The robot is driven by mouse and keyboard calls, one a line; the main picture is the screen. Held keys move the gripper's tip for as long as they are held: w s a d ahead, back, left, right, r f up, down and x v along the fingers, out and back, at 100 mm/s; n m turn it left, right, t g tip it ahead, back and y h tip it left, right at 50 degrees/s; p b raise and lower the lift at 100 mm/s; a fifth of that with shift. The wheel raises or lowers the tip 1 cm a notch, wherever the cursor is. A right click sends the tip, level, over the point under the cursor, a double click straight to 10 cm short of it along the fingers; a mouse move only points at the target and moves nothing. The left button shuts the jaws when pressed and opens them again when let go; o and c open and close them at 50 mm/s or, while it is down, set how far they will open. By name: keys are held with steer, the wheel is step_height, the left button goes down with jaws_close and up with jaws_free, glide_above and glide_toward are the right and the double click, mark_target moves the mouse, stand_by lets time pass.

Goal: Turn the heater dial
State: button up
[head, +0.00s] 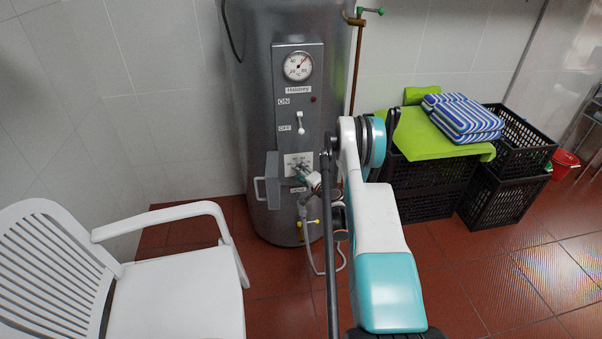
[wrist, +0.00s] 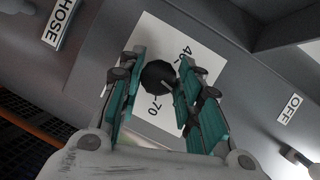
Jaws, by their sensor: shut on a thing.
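The heater is a tall grey metal cylinder (head: 258,100) against the tiled wall. Its dial is a round black knob (wrist: 158,76) on a white plate (wrist: 150,40) printed with numbers, 70 among them. In the head view the plate (head: 291,159) is low on the heater's front panel, and my gripper mostly hides the knob. My gripper (wrist: 157,82) has its teal fingers on either side of the knob and is shut on it. In the head view my gripper (head: 306,174) reaches the plate from the right.
A small grey door (head: 271,180) stands open left of the plate. Above are a lever switch (head: 299,123) and a gauge (head: 298,66). A white chair (head: 175,285) is at left. Black crates (head: 430,185) with towels are at right. A hose hangs below the plate.

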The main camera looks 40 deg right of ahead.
steer(key=shift+d+m, duration=0.1)
steer(key=shift+m, duration=0.3)
steer(key=o, duration=1)
steer(key=shift+f, duration=0.1)
